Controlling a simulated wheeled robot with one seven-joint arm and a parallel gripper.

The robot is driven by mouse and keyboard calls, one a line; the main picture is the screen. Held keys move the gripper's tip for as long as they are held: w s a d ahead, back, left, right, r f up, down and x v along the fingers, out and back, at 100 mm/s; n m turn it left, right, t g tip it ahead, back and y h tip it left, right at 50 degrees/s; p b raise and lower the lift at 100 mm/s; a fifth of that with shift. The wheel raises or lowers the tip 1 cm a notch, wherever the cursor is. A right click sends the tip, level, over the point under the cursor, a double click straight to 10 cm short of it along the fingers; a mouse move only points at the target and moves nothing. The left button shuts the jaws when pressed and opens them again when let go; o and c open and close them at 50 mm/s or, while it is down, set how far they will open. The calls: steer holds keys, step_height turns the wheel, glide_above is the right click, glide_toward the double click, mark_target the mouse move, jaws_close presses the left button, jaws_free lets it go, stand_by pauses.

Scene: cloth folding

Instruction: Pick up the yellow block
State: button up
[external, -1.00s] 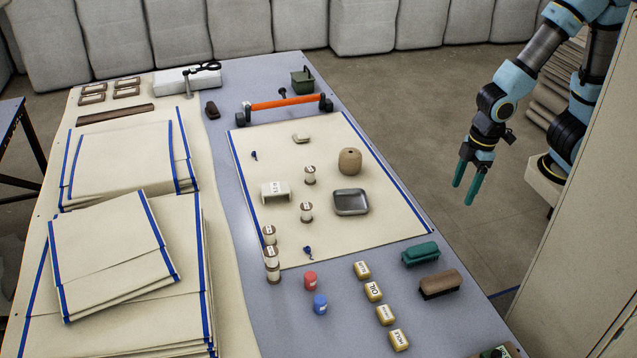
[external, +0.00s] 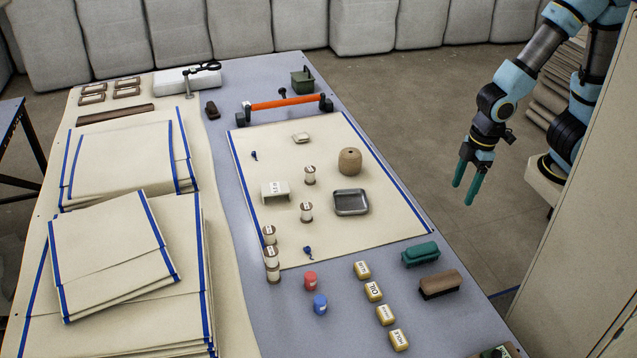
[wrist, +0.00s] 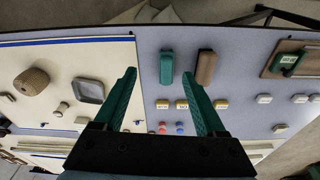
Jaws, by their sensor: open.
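Several small yellow blocks with white labels stand in a row on the grey table top: a far one (external: 362,270), one marked OIL (external: 373,292), another (external: 385,315) and one marked HOLE (external: 399,340). In the wrist view the yellow blocks (wrist: 182,104) show beyond and between my green fingers, with one just right of the right finger (wrist: 221,104). My gripper (external: 464,192) is open and empty, pointing down in the air off the table's right side. It also shows in the wrist view (wrist: 161,72), apart from all blocks.
A green brush (external: 420,254) and a brown brush (external: 440,284) lie right of the blocks. Red (external: 310,280) and blue (external: 320,304) pieces stand left of them. The cream cloth (external: 330,240) holds spools, a metal tray (external: 350,202) and a twine ball (external: 350,161).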

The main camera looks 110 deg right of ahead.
steer(key=n+g+b, duration=0.1)
steer(key=g+b, duration=0.1)
steer(key=b, duration=0.5)
glide_above(371, 290)
step_height(371, 290, down, 8)
step_height(371, 290, down, 10)
steer(key=shift+f+p, duration=0.15)
steer(key=shift+p, duration=0.6)
steer(key=c, duration=1.1)
